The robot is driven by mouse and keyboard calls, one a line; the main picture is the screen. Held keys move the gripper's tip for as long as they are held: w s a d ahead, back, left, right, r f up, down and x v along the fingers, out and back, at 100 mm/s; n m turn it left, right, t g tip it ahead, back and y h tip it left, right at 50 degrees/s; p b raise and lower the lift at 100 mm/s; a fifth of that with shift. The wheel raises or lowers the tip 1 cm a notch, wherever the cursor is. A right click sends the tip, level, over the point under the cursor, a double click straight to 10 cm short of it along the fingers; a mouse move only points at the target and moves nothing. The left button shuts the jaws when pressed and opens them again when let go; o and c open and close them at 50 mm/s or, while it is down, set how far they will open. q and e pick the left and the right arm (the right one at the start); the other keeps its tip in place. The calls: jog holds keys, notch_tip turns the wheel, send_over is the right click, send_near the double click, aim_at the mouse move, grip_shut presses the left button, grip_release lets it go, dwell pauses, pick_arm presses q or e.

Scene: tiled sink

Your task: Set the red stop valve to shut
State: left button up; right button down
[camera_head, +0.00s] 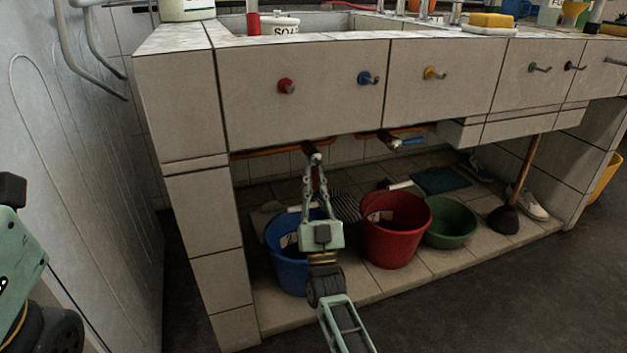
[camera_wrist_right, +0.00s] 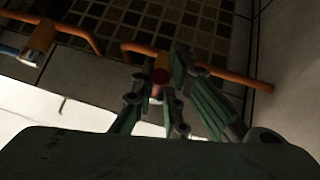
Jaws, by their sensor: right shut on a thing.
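The red stop valve sits on a copper pipe under the sink front. Its pale round body (camera_head: 312,150) shows above my right gripper (camera_head: 315,168), which reaches up from below. Some red shows between the fingers. In the right wrist view the red part of the valve (camera_wrist_right: 160,76) lies between the fingertips of the right gripper (camera_wrist_right: 160,92), below an orange pipe. The fingers are closed in on it and hide most of it, so I cannot tell how its handle is turned. My left arm shows at the left edge of the head view, without its gripper.
A second valve (camera_head: 390,142) with a blue handle (camera_head: 408,141) sits to the right. Blue (camera_head: 288,268), red (camera_head: 392,245) and green (camera_head: 451,225) vessels stand below. A plunger (camera_head: 503,218) stands right. Red (camera_head: 286,86), blue (camera_head: 364,78) and yellow (camera_head: 430,73) knobs line the front.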

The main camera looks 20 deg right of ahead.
jog(key=c, duration=1.8)
grip_release()
jog(key=shift+d+r+m+h, duration=0.3)
jog(key=shift+d+r, duration=0.05)
jog(key=shift+a, duration=0.1)
jog(key=shift+f, duration=0.1)
jog(key=shift+s+a+f, duration=0.1)
jog(key=shift+f, duration=0.05)
jog(key=v, duration=1.1)
jog(key=shift+s+f, duration=0.2)
jog(key=shift+s, duration=0.1)
